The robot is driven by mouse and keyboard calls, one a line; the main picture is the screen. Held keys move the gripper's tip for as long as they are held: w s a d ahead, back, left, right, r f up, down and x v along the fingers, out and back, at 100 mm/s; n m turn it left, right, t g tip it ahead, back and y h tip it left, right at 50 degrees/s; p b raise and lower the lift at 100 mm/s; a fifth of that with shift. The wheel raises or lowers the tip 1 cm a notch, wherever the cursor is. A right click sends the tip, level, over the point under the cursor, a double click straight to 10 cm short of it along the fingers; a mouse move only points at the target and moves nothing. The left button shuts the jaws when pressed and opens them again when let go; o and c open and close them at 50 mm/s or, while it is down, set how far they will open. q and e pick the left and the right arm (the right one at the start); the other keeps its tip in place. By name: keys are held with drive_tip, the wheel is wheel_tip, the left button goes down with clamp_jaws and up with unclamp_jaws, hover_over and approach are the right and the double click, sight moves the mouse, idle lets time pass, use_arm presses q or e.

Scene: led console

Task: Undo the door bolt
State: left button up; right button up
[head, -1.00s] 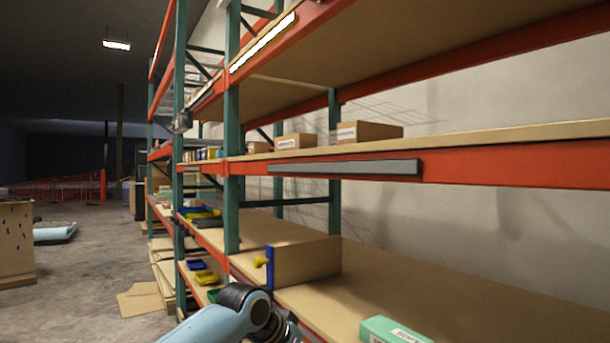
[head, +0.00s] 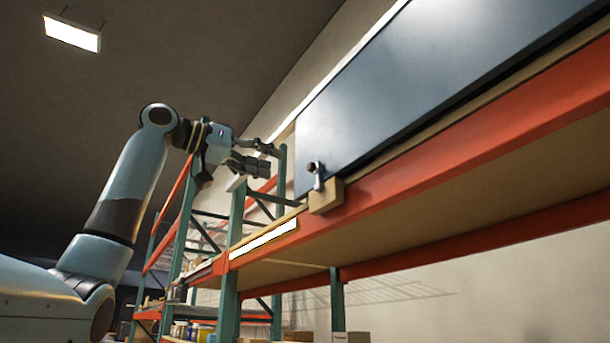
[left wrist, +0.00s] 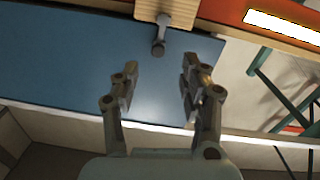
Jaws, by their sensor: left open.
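The door bolt (head: 317,175) is a small metal piece with a dark knob at the lower left corner of the blue-grey door (head: 400,85). It sits at a wooden block (head: 326,196) on the shelf edge. The bolt (left wrist: 160,35), block (left wrist: 168,10) and door (left wrist: 60,65) also show in the left wrist view. My left gripper (head: 275,156) is open and empty, left of the bolt and apart from it. In the left wrist view its fingers (left wrist: 160,95) are spread, with the bolt beyond the gap between them. My right gripper is out of view.
The door stands on a high shelf with an orange beam (head: 480,165). A green rack post (head: 228,300) and a white label strip (head: 263,240) are below the gripper. Boxes (head: 350,337) sit on the shelf below. The space left of the rack is free.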

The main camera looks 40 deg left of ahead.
sight(308, 166)
use_arm(q)
drive_tip(key=p+x, duration=0.1)
drive_tip(key=x, duration=0.2)
drive_tip(key=r+p+x, duration=0.1)
drive_tip(key=p+x, duration=0.1)
drive_tip(key=x, duration=0.1)
drive_tip(key=r+p+x, duration=0.1)
drive_tip(key=x, duration=0.2)
drive_tip(key=shift+p, duration=0.35)
drive_tip(key=shift+w+d+f, duration=0.1)
drive_tip(key=shift+w+d, duration=0.05)
drive_tip(key=shift+w, duration=0.3)
drive_tip(key=c, duration=0.9)
clamp_jaws()
